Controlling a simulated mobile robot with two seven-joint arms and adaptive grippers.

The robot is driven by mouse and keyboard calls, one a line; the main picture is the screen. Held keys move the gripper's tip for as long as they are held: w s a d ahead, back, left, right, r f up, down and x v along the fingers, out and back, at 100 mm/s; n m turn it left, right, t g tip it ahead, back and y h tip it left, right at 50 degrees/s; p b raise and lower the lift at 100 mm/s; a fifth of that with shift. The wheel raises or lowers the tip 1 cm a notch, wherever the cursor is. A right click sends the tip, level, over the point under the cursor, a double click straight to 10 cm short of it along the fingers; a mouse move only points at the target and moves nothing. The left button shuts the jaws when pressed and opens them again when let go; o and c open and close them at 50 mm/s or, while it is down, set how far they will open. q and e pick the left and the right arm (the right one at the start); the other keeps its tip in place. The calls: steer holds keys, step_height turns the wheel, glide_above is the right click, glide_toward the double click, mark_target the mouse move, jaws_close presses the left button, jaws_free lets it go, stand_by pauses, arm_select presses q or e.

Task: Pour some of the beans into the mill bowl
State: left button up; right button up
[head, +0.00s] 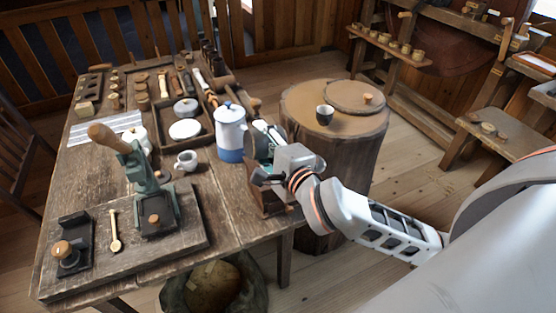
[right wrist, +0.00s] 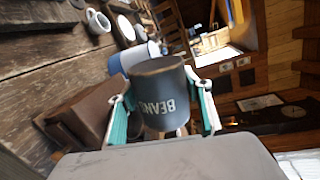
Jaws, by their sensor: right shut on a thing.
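A dark grey-blue can lettered BEANS (right wrist: 160,95) is between the teal-padded fingers of my right gripper (head: 268,142), which is shut on it. In the right wrist view the can's rim is toward the top of the picture; its contents cannot be seen. In the head view the can is largely hidden by the gripper. A brown wooden box, apparently the mill (head: 264,196), stands at the table's right edge, just below the gripper. It also shows left of the can in the right wrist view (right wrist: 84,112). The mill's bowl is hidden. My left gripper is not in view.
A blue-and-white pot (head: 230,134) stands close left of the gripper, with a white cup (head: 186,160) farther left. A green lever press (head: 148,190) stands on a board at the front. A round stump table (head: 300,108) with a dark cup (head: 324,115) is to the right.

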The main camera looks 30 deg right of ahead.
steer(key=shift+d+r+m+y+b, duration=0.45)
steer(key=shift+d+m, duration=0.1)
steer(key=shift+m, duration=0.55)
stand_by(2.8)
steer(key=shift+a+n, duration=0.25)
steer(key=shift+n, duration=0.05)
steer(key=shift+a+f+n+h+p, duration=0.55)
steer(key=shift+a+n+h+p, duration=0.1)
steer(key=shift+n, duration=0.55)
steer(key=shift+f+n, duration=0.25)
steer(key=shift+n, duration=0.15)
